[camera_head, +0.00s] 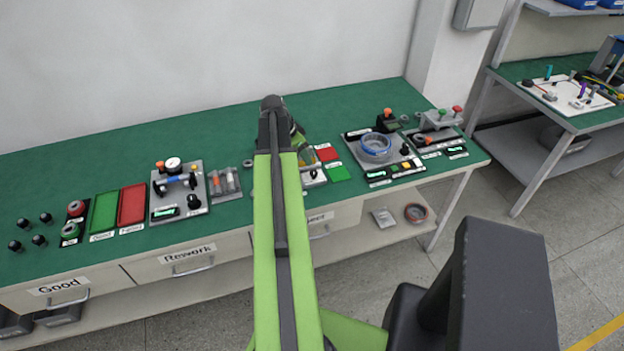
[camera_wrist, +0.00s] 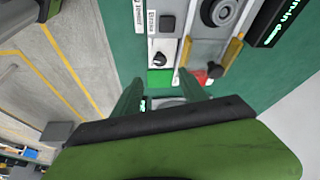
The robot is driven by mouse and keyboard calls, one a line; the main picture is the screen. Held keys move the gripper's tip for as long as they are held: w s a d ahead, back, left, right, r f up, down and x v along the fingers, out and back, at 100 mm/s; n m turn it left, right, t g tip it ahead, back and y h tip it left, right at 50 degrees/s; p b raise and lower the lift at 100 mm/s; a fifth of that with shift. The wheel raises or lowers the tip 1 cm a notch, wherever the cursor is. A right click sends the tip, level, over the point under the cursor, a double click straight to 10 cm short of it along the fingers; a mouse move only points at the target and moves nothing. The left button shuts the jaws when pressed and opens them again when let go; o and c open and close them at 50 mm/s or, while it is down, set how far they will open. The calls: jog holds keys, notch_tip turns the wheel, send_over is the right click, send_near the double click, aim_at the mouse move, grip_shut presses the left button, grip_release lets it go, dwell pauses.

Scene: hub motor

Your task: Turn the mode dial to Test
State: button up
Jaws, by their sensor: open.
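A black dial (camera_wrist: 160,58) sits on a small white plate in the wrist view, with labels too small to read beside it. A small dark knob on a white plate (camera_head: 313,176) in the head view looks like the same one. My gripper (camera_wrist: 160,80) is open and empty. Its two green fingers point toward the dial, one to each side in the picture, and seem apart from it. In the head view my arm hides most of the gripper and part of the bench around it. I cannot read the dial's setting.
A green pad (camera_head: 339,173) and a red pad (camera_head: 327,154) lie beside the dial plate. A fixture with a blue-ringed hub (camera_head: 375,148) stands to the right. A gauge panel (camera_head: 180,190) and red and green trays stand to the left. The green bench top (camera_head: 225,130) is clear at the back.

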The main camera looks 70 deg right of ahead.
aim_at(313, 172)
jog(key=b+x, duration=0.8)
jog(key=x, duration=0.3)
jog(key=shift+w, duration=0.15)
jog(key=shift+r, duration=0.1)
jog(key=shift+a, duration=0.1)
grip_shut()
